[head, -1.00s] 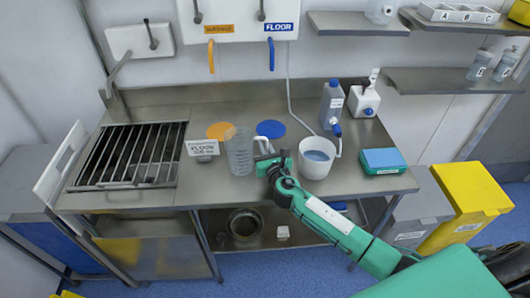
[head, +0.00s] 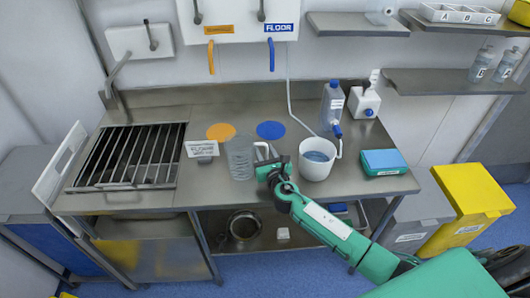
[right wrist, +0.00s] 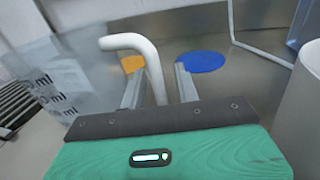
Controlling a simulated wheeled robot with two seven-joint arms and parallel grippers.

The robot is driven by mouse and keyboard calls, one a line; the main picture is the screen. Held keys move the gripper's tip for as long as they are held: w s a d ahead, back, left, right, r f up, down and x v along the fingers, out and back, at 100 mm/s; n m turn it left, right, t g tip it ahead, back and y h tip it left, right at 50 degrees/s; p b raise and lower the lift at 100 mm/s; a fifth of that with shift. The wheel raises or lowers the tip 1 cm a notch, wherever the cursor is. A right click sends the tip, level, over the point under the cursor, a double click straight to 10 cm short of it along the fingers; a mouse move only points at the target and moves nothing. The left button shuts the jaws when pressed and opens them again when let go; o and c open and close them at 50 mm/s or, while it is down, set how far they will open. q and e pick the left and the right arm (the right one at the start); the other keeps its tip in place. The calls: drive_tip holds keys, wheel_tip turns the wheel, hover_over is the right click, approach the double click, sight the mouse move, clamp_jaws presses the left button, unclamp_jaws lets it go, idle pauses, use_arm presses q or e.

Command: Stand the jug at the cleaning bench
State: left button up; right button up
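The clear jug (head: 240,160) stands upright on the steel bench (head: 225,188), just right of a small sign. In the right wrist view the clear jug (right wrist: 55,80) fills the left side, with printed ml marks. Its white handle (right wrist: 150,65) points toward my right gripper (head: 268,166). In the right wrist view the two fingers of my right gripper (right wrist: 160,88) are apart, with the handle between them and a gap on each side. My left gripper is not in view.
An orange disc (head: 221,131) and a blue disc (head: 270,130) lie behind the jug. A white bucket (head: 317,165) of liquid stands close right of my right gripper. The sign (head: 202,149) is left of the jug. A slatted sink (head: 130,156) is farther left.

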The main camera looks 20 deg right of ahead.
drive_tip(key=s, duration=0.4)
drive_tip(key=s+b, duration=0.1)
drive_tip(key=s, duration=0.7)
drive_tip(key=shift+a+r, duration=0.1)
drive_tip(key=shift+a, duration=0.15)
